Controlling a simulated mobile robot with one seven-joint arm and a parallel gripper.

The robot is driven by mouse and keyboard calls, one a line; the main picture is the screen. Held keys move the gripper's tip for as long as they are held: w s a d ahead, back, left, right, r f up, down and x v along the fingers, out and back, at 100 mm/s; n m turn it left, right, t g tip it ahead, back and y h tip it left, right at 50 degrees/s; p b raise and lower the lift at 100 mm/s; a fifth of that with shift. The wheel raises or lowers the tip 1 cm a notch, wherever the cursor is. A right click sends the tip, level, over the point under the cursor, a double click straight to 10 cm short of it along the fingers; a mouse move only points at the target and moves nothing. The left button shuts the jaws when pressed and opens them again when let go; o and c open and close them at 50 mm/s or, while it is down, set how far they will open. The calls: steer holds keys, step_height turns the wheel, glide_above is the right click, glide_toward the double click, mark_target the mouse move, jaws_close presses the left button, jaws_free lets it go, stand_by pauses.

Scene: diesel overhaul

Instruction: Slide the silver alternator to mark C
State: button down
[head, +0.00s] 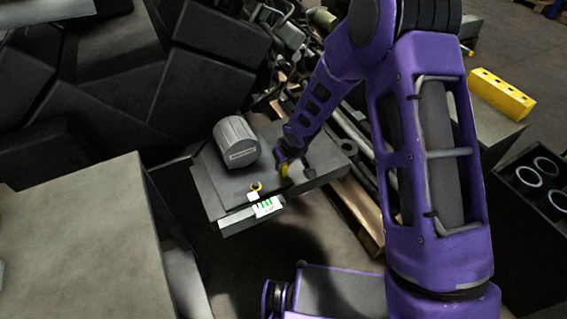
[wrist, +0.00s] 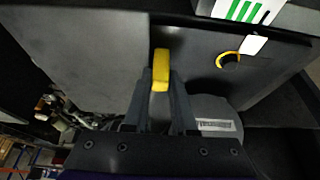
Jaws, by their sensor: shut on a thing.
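The silver alternator (head: 236,142) is a ribbed grey drum with a pale label. It rests on a dark grey plate (head: 226,190). In the wrist view its labelled side (wrist: 216,125) shows partly behind my fingers. My gripper (head: 284,171) is low over the plate, to the right of the alternator and apart from it. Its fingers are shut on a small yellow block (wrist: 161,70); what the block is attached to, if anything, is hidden. A white card with green bars (head: 267,207) sits at the plate's front edge. I cannot read any mark as C.
A yellow ring with a dark centre (head: 255,187) and a small white tag (head: 253,197) lie near the front edge. A grey bench top (head: 80,240) is at left. Pipes and metal parts crowd behind. A yellow bar (head: 501,94) lies at far right.

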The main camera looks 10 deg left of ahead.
steer(key=w+d+p, duration=0.1)
steer(key=w+d, duration=0.1)
steer(key=d, duration=0.1)
steer(key=shift+w+p, duration=0.1)
steer(key=shift+p, duration=0.25)
steer(key=shift+w+d, duration=0.15)
steer(key=shift+d, duration=0.05)
steer(key=c, duration=0.7)
jaws_free()
steer(key=p+v, duration=0.4)
steer(key=v, duration=1.3)
steer(key=shift+r, duration=0.2)
